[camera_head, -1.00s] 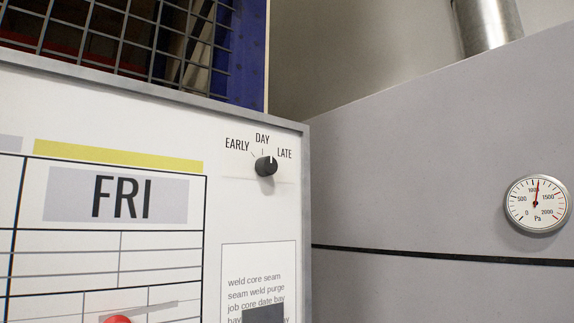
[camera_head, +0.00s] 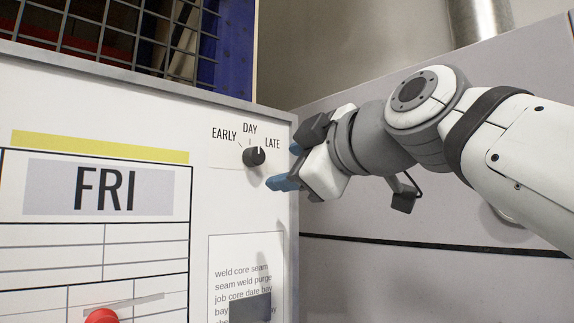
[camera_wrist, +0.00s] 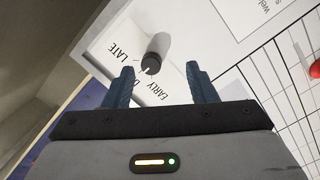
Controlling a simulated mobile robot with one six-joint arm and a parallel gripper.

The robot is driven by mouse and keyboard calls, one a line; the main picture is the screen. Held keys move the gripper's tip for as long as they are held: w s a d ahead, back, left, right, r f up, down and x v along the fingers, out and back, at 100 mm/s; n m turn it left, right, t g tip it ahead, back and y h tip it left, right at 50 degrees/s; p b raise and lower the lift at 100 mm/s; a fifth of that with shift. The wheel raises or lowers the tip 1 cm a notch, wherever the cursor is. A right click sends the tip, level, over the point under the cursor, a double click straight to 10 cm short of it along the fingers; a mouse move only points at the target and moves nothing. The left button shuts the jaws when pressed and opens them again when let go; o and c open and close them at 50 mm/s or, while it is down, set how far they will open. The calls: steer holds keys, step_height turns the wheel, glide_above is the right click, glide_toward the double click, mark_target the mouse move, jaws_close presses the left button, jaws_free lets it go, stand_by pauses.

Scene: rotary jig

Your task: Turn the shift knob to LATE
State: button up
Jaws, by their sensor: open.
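The shift knob (camera_head: 254,157) is a small black round knob on the white board, below the labels EARLY, DAY and LATE (camera_head: 272,143). Its white pointer line appears to point up toward DAY. In the wrist view the knob (camera_wrist: 151,63) shows between the blue fingertips, a little beyond them, with its line toward the DAY side. My gripper (camera_head: 289,166) is open and empty, just right of the knob in the head view and apart from it. It also shows in the wrist view (camera_wrist: 160,70). One finger covers part of the DAY label there.
The white board carries a FRI calendar grid (camera_head: 105,188), a red round piece (camera_head: 101,316) and a printed text sheet (camera_head: 240,250). A wire mesh (camera_head: 120,35) is above. A grey panel (camera_head: 390,275) stands to the right, behind my arm.

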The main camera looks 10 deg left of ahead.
mark_target(257, 155)
steer(key=shift+n+y, duration=0.5)
steer(key=w+a+r+p, duration=0.1)
steer(key=w+a+p, duration=0.1)
steer(key=a, duration=0.1)
steer(key=w+a+r+p, duration=0.1)
steer(key=w+a, duration=0.1)
steer(key=shift+a+r, duration=0.15)
steer(key=shift+r, duration=0.2)
steer(key=shift+w+a+f, duration=0.15)
steer(key=shift+w+a, duration=0.2)
steer(key=c, duration=1)
